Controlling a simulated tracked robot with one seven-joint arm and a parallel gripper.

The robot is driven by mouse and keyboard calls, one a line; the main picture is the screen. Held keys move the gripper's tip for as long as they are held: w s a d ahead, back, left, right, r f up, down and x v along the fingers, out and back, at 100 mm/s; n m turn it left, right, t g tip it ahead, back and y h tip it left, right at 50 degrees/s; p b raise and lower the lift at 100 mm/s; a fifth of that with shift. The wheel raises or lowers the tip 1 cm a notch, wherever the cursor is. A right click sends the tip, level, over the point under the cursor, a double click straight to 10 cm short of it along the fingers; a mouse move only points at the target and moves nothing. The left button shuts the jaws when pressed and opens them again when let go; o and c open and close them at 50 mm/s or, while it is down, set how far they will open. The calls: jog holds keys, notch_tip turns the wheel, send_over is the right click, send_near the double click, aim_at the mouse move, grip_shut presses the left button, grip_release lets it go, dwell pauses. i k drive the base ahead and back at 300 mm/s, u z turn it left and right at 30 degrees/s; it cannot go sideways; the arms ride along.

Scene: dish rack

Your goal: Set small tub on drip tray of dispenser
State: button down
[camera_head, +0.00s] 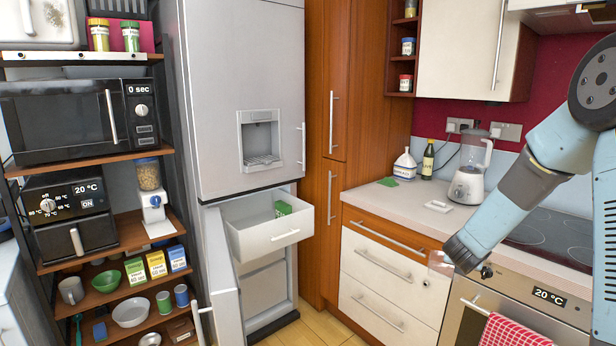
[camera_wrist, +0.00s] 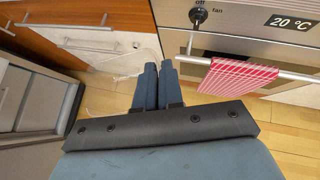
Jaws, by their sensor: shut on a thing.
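My gripper (camera_wrist: 158,70) is shut in the wrist view, its fingers close together on what looks like a clear, thin-walled small tub (camera_wrist: 122,66). The tub is hard to make out against the drawers and floor. In the head view my gripper (camera_head: 446,259) is at the lower right, in front of the counter drawers, with a pale see-through shape at its tip. The dispenser (camera_head: 258,125) is a recess in the grey fridge door. Its drip tray (camera_head: 262,161) is a slatted ledge at the bottom and looks empty. My gripper is well to its right.
Below the dispenser a white drawer (camera_head: 262,240) stands pulled out with a green box in it, beside an open lower door (camera_head: 222,270). The oven (camera_head: 530,290) with a red checked towel (camera_head: 515,330) is near my arm. Shelves (camera_head: 130,235) stand left.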

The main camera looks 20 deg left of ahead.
aim_at(259, 159)
jog(key=k, duration=0.55)
jog(key=u, duration=0.2)
jog(key=i, duration=0.7)
jog(key=u, duration=0.8)
jog(key=i, duration=1)
jog(key=z, duration=0.45)
